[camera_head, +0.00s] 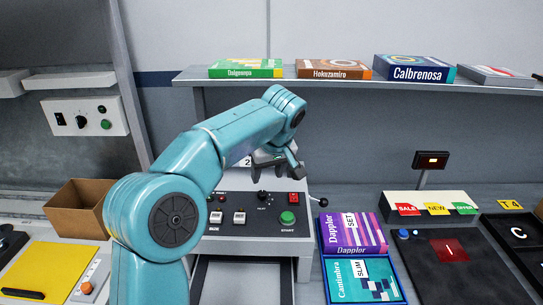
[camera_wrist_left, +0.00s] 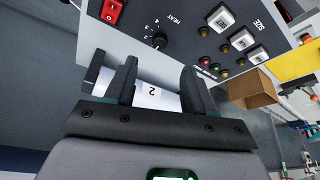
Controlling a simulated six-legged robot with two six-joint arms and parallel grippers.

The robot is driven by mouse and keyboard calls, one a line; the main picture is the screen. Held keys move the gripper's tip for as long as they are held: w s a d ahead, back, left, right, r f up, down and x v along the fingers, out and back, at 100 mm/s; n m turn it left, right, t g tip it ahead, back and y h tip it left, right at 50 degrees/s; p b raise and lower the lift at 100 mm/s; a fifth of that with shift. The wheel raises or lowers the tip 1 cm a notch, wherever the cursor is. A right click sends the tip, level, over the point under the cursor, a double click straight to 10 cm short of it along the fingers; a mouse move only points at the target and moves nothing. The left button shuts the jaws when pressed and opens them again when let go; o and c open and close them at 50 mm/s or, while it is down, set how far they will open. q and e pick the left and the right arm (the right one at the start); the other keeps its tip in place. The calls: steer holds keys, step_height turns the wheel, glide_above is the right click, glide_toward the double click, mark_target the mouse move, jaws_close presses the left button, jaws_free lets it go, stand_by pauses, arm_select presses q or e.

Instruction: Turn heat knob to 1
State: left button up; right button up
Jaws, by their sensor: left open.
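The heat knob (camera_wrist_left: 159,41) is a small black dial with a ring of numbers and the word HEAT beside it. It also shows on the grey control panel (camera_head: 250,228) in the head view, as a dark knob (camera_head: 262,196) just below my gripper. Which number it points at is too small to tell. My left gripper (camera_head: 277,160) hangs above the back of the panel. In the wrist view its fingers (camera_wrist_left: 160,85) are open and apart from the knob. A white surface marked 2 (camera_wrist_left: 152,92) shows between and beyond the fingers.
A red switch (camera_wrist_left: 112,11), white buttons (camera_head: 239,217), small lights and a green START button (camera_head: 288,217) share the panel. A lever with a black ball (camera_head: 323,202) sticks out at its right. A shelf (camera_head: 345,84) with boxes runs behind. A cardboard box (camera_head: 80,210) stands left.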

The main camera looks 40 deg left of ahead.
arm_select(q)
steer(key=v, duration=0.7)
steer(key=shift+r+p, duration=0.25)
steer(key=shift+p, duration=0.1)
steer(key=shift+f, duration=0.1)
